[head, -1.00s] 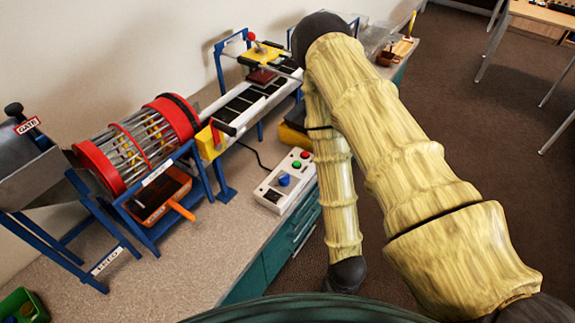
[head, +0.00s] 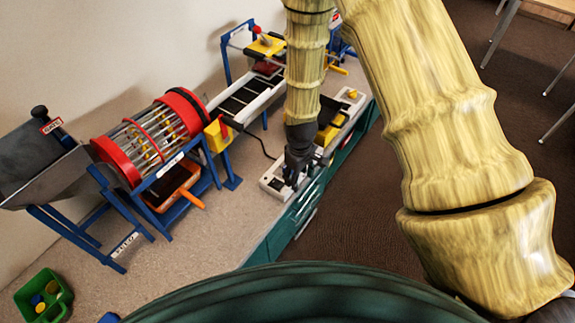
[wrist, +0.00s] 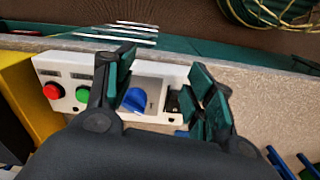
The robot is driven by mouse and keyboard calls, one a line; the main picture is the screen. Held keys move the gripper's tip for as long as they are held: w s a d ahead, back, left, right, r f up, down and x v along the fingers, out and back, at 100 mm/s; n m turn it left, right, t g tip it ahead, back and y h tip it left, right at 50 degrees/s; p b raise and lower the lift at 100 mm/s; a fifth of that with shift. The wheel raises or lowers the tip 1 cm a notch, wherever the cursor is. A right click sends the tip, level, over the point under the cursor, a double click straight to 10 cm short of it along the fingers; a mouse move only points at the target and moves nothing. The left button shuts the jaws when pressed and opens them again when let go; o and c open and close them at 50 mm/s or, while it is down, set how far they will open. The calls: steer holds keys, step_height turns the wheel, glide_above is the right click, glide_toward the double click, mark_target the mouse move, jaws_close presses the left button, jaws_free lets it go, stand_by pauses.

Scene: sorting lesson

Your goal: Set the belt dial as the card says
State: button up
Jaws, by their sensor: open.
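The white control box (wrist: 66,68) lies below my gripper at the bench edge. In the wrist view it carries a red button (wrist: 52,91), a green button (wrist: 83,94) and the blue dial (wrist: 136,101). My gripper (wrist: 161,68) is open and empty, with the dial between its fingers in that view, nearer the left finger. I cannot tell if a finger touches it. In the head view my gripper (head: 297,165) hangs over the box (head: 270,184) and hides the dial and buttons. I cannot make out the dial's setting or a card with an instruction.
A red-ringed drum (head: 150,138) on a blue frame stands left, beside a grey hopper (head: 40,160). A conveyor belt (head: 240,102) runs behind the box. A green bin (head: 42,296) holds coloured discs. The bench front edge is close to the box.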

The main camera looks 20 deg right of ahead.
steer(key=w+a+r+n, duration=0.2)
steer(key=w+r, duration=0.5)
steer(key=r, duration=0.1)
steer(key=shift+d+f+p, duration=0.15)
steer(key=shift+f+p, duration=0.7)
steer(key=shift+f, duration=1.9)
steer(key=shift+d+f+p, duration=0.1)
steer(key=shift+f+p, duration=0.7)
steer(key=shift+f, duration=1.95)
steer(key=shift+w, duration=0.1)
steer(key=c, duration=1)
